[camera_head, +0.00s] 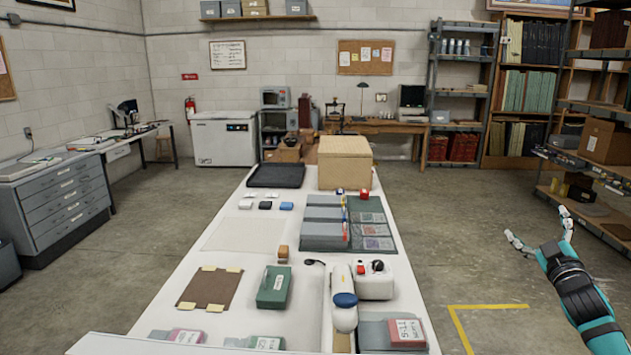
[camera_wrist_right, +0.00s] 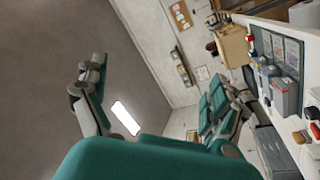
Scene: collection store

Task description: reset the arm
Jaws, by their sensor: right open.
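My right gripper (camera_head: 540,236) is teal and black with pale fingertips. In the head view it is at the right, over the open floor and clear of the long white table (camera_head: 233,218). Its fingers are spread wide with nothing between them. In the right wrist view the same gripper (camera_wrist_right: 160,95) shows its two fingers apart, with the room and tabletop turned on its side behind. My left gripper is in neither view.
The table holds a green box (camera_head: 274,287), a brown board (camera_head: 209,288), a cardboard box (camera_head: 344,163), a black tray (camera_head: 276,175) and a white device (camera_head: 374,284). Shelving (camera_head: 590,185) stands beyond my right gripper. Floor between table and shelves is free, with yellow tape (camera_head: 487,307).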

